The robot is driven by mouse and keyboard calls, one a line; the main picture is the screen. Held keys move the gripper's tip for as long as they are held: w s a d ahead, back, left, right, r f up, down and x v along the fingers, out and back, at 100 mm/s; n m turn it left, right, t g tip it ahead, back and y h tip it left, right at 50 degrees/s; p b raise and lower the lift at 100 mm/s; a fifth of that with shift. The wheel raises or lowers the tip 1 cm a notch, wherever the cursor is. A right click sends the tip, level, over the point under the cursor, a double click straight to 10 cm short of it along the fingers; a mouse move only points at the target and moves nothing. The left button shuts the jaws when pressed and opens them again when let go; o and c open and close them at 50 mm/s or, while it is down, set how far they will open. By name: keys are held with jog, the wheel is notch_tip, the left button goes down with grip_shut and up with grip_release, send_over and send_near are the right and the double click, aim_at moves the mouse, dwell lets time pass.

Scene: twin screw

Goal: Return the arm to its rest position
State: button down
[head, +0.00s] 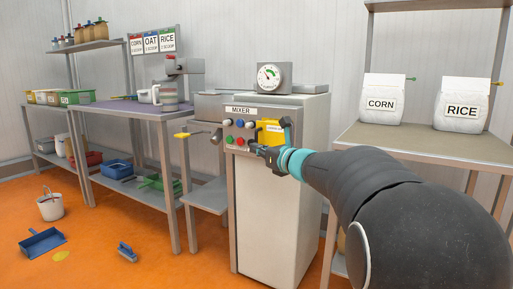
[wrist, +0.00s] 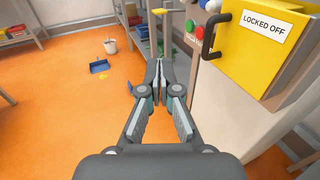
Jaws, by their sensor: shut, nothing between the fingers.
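My arm (head: 350,180) reaches from the lower right of the head view toward the front of the mixer cabinet. My gripper (head: 262,152) is at its end, close in front of the cabinet's upper front. In the wrist view my gripper (wrist: 160,85) is shut with nothing between its fingertips. It points past the left side of the yellow box marked LOCKED OFF (wrist: 262,45). The box's black handle (wrist: 213,35) is to the right of the fingers and looks apart from them. In the head view the yellow box (head: 270,133) is partly hidden behind my gripper.
The mixer cabinet (head: 275,220) carries buttons (head: 240,123) and a gauge (head: 270,76). A shelf with CORN (head: 382,100) and RICE (head: 464,104) bags stands at right. A bucket (head: 50,207), dustpan (head: 42,242) and brush (head: 127,252) lie on the orange floor, otherwise mostly clear.

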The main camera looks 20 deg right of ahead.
jog(key=s+a+f+n+g+p, duration=0.1)
jog(key=s+a+f+n+g, duration=0.35)
jog(key=s+f+n, duration=0.45)
jog(key=s+a+f+n+g+p, duration=0.1)
jog(key=s+a+f+n+g, duration=0.2)
jog(key=s+f+n+g, duration=0.5)
jog(key=s+d+n+h+p, duration=0.1)
jog(key=s+n+h+p, duration=0.4)
jog(key=s+n, duration=1)
jog(key=s+a+r+t+h+p, duration=0.1)
jog(key=s+r+p, duration=0.1)
jog(key=s+r, duration=0.2)
jog(key=shift+s+a+r, duration=0.15)
jog(key=shift+s+r, duration=0.1)
jog(key=shift+s, duration=1.4)
